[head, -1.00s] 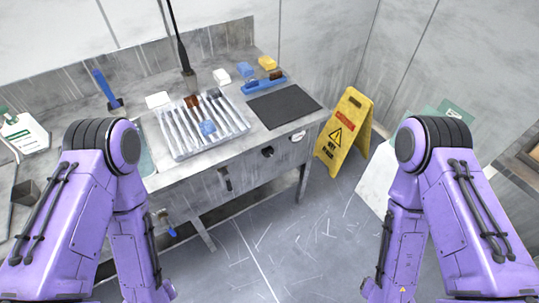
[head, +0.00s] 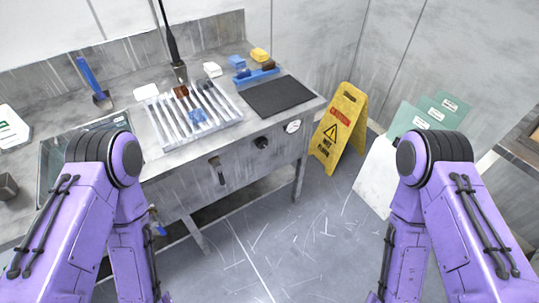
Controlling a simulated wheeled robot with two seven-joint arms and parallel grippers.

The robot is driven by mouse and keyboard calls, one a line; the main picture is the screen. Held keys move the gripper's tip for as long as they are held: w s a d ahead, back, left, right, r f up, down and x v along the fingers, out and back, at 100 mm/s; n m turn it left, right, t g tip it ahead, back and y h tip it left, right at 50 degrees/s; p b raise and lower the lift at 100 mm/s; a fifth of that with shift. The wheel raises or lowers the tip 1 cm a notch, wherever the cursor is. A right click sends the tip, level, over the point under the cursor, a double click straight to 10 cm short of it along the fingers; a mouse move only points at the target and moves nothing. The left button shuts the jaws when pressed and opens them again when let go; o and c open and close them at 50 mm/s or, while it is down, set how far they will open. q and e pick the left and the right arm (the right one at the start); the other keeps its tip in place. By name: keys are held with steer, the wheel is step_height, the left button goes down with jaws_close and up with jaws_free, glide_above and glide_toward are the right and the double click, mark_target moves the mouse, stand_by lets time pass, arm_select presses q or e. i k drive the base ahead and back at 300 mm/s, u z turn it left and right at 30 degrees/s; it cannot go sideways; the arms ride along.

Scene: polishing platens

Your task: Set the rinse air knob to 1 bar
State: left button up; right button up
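A round black knob (head: 261,142) sits on the front panel of the grey bench, in the head view's middle. A small round white gauge (head: 293,126) is just right of it; its reading is too small to make out. A dark lever-like handle (head: 217,171) is on the same panel, left of the knob. My two purple arms come in at the left and right edges and bend downward. Neither gripper shows; both are below the picture. Nothing of mine touches the knob.
The bench top holds a rack of tubes (head: 157,131), a black mat (head: 309,100) and a blue brush (head: 90,78). A yellow wet-floor sign (head: 340,125) stands right of the bench. The floor in front is open.

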mark_target(262, 143)
steer(key=z, duration=0.5)
steer(key=k, duration=1.15)
steer(key=z, duration=1.2)
steer(key=i, duration=1.65)
steer(key=u, duration=1)
steer(key=i, duration=0.6)
steer(key=u, duration=0.7)
